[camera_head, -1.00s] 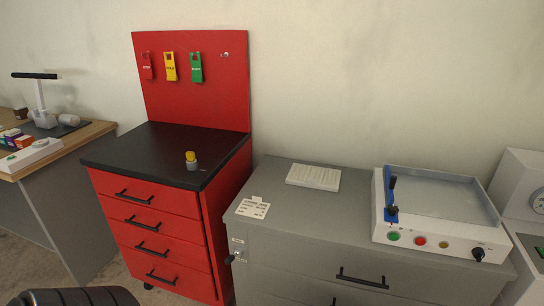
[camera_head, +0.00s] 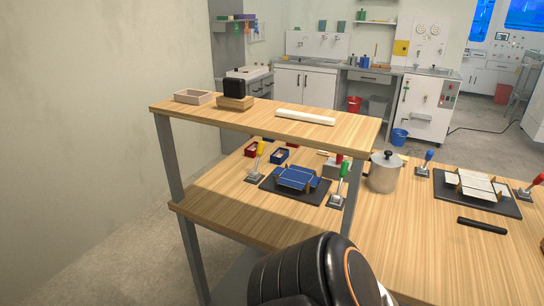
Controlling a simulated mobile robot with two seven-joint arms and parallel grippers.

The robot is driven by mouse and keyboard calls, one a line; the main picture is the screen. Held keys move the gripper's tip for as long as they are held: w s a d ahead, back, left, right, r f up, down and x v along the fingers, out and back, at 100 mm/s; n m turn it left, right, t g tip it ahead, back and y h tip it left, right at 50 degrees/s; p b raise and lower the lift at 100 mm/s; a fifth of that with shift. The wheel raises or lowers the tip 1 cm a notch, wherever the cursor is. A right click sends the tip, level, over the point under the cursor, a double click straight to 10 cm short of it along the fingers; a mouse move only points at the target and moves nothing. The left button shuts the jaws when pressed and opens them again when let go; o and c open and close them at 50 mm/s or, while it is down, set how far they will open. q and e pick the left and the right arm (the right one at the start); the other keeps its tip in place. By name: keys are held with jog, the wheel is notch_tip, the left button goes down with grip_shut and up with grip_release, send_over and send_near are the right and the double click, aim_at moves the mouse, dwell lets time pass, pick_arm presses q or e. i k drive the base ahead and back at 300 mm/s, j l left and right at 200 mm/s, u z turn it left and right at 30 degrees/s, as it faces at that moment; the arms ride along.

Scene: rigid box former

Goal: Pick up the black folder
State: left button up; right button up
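A slim black bar (camera_head: 482,225), which looks like the black folder, lies flat on the wooden table at the right, in front of a black mat (camera_head: 500,206) with a white box blank (camera_head: 478,187) on it. Nothing touches the bar. Neither of my grippers is in view. Only a black, rounded part of my arm shows at the bottom middle.
A raised wooden shelf (camera_head: 265,118) on grey posts stands at the left, holding a white bar (camera_head: 305,117). Below it lies a blue box blank (camera_head: 296,178) between toggle clamps. A metal pot (camera_head: 384,172) stands mid-table. The wood left of the black bar is clear.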

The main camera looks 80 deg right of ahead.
aim_at(461, 220)
jog(key=z, duration=1.55)
